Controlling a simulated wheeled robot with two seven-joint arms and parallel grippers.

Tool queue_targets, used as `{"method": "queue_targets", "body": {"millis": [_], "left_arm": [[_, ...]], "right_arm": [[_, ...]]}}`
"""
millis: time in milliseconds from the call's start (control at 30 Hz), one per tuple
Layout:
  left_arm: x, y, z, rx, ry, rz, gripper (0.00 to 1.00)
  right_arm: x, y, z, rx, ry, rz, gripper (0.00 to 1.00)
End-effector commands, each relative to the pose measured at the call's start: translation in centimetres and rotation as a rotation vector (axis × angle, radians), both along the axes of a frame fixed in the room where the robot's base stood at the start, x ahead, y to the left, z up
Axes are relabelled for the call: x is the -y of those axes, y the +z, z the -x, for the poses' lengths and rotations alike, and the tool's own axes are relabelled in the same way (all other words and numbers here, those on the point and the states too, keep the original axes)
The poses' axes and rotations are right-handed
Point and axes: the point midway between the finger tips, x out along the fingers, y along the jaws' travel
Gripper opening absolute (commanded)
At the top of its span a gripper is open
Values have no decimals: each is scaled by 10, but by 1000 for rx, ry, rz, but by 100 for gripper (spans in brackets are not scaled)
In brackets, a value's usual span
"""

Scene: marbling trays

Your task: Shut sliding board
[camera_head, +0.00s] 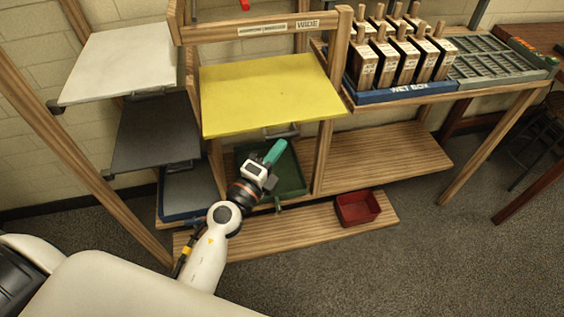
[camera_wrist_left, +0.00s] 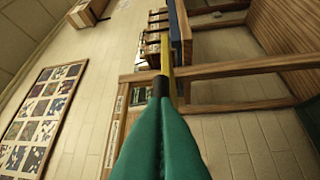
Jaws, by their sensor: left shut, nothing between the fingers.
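A yellow board (camera_head: 268,92) juts forward from the wooden rack under a "WIDE" label, with a grey handle (camera_head: 281,131) at its front edge; it looks like the sliding board. It shows edge-on as a thin yellow strip in the left wrist view (camera_wrist_left: 169,65). My left gripper (camera_head: 274,151) is shut and empty, with its teal fingers just below and in front of the handle in the head view. In the wrist view the closed fingers (camera_wrist_left: 160,105) point toward the yellow edge, with a dark piece at their tip. I cannot tell whether they touch the handle. My right gripper is not in view.
A white board (camera_head: 118,62), a dark grey board (camera_head: 155,135) and a blue-rimmed tray (camera_head: 190,217) jut out at the left. A green tray (camera_head: 292,170) sits below the yellow board. A red bin (camera_head: 357,208) stands on the low shelf. Open floor lies at the right.

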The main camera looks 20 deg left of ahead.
Motion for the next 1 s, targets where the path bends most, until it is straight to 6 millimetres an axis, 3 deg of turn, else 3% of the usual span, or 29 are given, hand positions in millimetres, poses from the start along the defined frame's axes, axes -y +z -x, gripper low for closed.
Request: {"method": "queue_targets", "body": {"millis": [200, 500, 700, 1000], "left_arm": [[-42, 3, -61, 4, 2, -5, 0], [-89, -1, -130, 3, 2, -2, 0], [-107, 0, -158, 2, 2, 0, 0], [-116, 1, -171, 2, 3, 0, 0]], "right_arm": [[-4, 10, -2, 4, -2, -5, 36], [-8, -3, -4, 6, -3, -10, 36], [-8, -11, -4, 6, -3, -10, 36], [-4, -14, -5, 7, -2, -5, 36]]}}
